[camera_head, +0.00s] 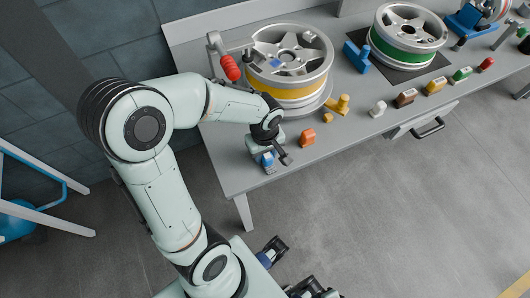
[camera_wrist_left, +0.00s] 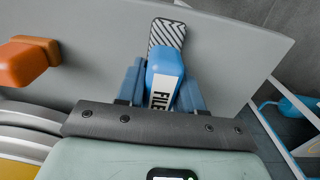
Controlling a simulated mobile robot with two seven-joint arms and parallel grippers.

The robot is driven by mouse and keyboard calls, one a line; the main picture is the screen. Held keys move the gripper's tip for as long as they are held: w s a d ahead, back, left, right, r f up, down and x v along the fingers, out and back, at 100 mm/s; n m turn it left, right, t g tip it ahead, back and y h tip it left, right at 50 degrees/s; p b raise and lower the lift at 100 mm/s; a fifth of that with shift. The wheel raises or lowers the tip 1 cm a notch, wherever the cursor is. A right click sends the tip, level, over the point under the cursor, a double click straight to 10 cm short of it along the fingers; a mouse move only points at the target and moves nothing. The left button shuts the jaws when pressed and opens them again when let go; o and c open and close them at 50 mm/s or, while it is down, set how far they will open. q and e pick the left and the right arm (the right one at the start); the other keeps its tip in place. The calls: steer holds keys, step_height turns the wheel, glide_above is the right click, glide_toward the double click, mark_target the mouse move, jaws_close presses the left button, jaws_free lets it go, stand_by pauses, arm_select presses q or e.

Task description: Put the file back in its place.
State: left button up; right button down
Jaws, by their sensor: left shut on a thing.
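The file (camera_wrist_left: 165,75) has a blue handle with a white label reading FILE. A black-and-white hatched strip (camera_wrist_left: 168,33) shows just beyond the handle in the left wrist view; I cannot tell whether it is part of the file or a mark on the table. My left gripper (camera_head: 268,160) is shut on the file's handle, near the left front corner of the workbench (camera_head: 240,165). In the left wrist view its two blue fingers (camera_wrist_left: 162,92) flank the handle. Dark parts at the bottom of the head view may be my right gripper (camera_head: 272,251); its fingers are unclear.
An orange block (camera_head: 307,138) stands close to the right of my left gripper. A wheel with a yellow band (camera_head: 290,90), a red-handled tool (camera_head: 231,68) and a green-banded wheel (camera_head: 402,50) stand behind. Several coloured tools line the bench front. A drawer handle (camera_head: 428,128) juts out.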

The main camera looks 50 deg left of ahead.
arm_select(q)
steer(key=shift+f, duration=0.15)
steer(key=o, duration=1.1)
steer(key=shift+r, duration=0.3)
step_height(320, 180, up, 12)
steer(key=shift+f+p, duration=0.1)
steer(key=shift+p, duration=0.85)
